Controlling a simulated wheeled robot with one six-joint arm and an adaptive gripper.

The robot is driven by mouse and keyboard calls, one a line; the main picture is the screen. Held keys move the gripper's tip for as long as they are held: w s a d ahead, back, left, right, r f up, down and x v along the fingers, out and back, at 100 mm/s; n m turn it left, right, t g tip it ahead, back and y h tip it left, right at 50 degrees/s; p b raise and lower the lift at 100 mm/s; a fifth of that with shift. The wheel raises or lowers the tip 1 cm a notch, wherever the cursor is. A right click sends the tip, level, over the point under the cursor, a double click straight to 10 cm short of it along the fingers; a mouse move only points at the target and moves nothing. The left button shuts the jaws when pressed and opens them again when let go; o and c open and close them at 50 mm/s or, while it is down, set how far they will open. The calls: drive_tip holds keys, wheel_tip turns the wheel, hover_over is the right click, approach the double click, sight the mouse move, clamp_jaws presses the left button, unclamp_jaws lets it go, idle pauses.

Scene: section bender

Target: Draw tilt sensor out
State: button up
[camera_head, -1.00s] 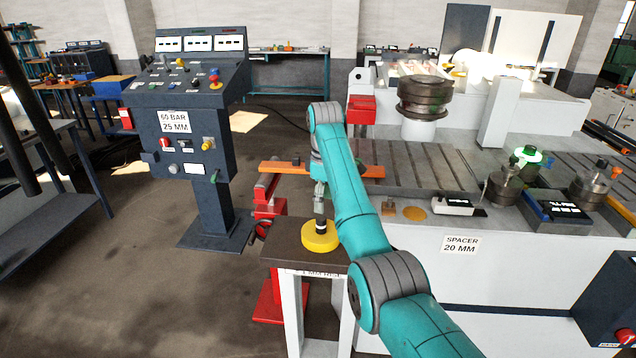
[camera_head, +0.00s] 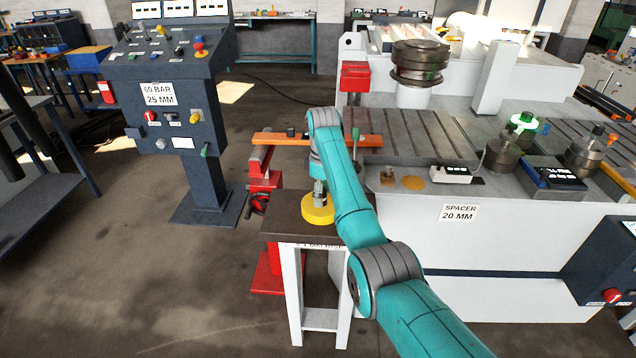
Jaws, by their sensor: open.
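A yellow round disc (camera_head: 317,212) lies on the dark top of a small white-legged stand. My gripper (camera_head: 319,201) is open, pointing down right over the middle of the disc, low around its short upright stem. The stem is mostly hidden by the gripper, and I cannot tell whether the fingers touch it. Nothing here is clearly marked as the tilt sensor. A white box with a black display (camera_head: 451,174) lies on the machine bed, and a dark unit with a display (camera_head: 560,179) sits farther right; both are apart from my gripper.
The stand's dark top (camera_head: 283,228) has bare room left of the disc. An orange bar (camera_head: 275,139) and a red vise-like fixture (camera_head: 262,182) are close behind. The machine with the spacer label (camera_head: 459,213) is at right. A control console (camera_head: 170,105) stands at left.

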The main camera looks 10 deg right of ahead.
drive_tip(key=shift+f, duration=0.45)
clamp_jaws()
drive_tip(key=shift+r, duration=0.1)
drive_tip(key=shift+r, duration=3.2)
